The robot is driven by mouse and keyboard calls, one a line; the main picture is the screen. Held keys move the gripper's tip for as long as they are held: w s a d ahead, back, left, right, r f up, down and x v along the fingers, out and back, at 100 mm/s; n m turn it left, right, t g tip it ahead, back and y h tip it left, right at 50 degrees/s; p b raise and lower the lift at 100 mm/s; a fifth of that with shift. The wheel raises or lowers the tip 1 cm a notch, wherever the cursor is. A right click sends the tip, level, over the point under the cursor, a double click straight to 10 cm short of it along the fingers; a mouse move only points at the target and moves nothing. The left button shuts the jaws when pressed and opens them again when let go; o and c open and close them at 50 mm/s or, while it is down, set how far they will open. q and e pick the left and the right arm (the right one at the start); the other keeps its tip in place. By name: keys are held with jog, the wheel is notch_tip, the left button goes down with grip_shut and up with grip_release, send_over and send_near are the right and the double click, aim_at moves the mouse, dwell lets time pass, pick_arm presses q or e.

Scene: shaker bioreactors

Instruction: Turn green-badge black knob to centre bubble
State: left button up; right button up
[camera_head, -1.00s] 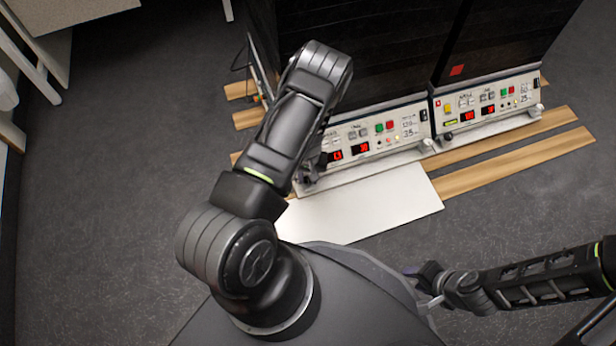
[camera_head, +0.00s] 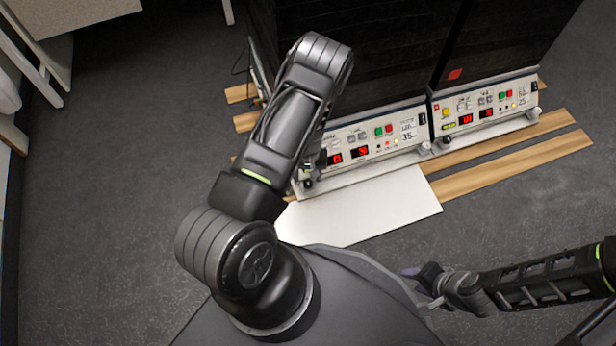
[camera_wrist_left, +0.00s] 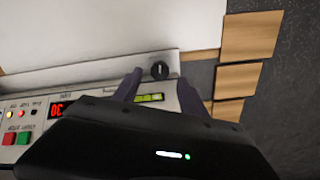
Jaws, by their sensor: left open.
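The black knob (camera_wrist_left: 159,70) sits on the pale ledge at the front of the left machine, with a white mark on its face. A yellow-green bubble vial (camera_wrist_left: 150,98) is on the panel beside it, partly hidden by my wrist. I cannot make out the bubble's position or a green badge. My left gripper (camera_wrist_left: 157,82) is open, its fingers on either side of the knob; contact cannot be told. In the head view my left gripper (camera_head: 310,174) is at the panel's left end. My right gripper (camera_head: 420,287) is open and empty, low at the right.
The left machine's panel (camera_head: 372,140) has red displays and red and green buttons. A similar machine panel (camera_head: 487,108) stands to its right, with its own vial and knob. A white board (camera_head: 365,210) lies on the floor in front, and wooden planks (camera_head: 510,160) run underneath.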

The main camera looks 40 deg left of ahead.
pick_arm(q)
notch_tip(320, 180, up, 4)
jog(key=shift+r+p, duration=0.1)
jog(key=shift+p, duration=0.45)
jog(key=shift+s+d, duration=0.1)
jog(key=shift+s, duration=0.05)
jog(key=shift+c, duration=0.9)
jog(key=shift+m, duration=0.6)
jog(key=s+d, duration=0.5)
jog(key=d, duration=0.1)
jog(key=shift+s+d+r, duration=0.1)
jog(key=shift+s+d, duration=0.2)
jog(key=shift+s, duration=0.1)
jog(key=shift+c, duration=0.5)
jog(key=s+d+r+m+h, duration=0.1)
jog(key=s+d+r+h, duration=0.1)
jog(key=d, duration=0.6)
jog(key=s+d+r+m+t+h, duration=0.1)
jog(key=s+d+r+m, duration=0.1)
jog(key=s+d+r, duration=0.3)
jog(key=d+r, duration=0.1)
jog(key=d, duration=0.3)
jog(key=shift+d+m+h, duration=0.3)
jog(key=shift+h, duration=0.1)
jog(key=shift+s+d+r, duration=0.1)
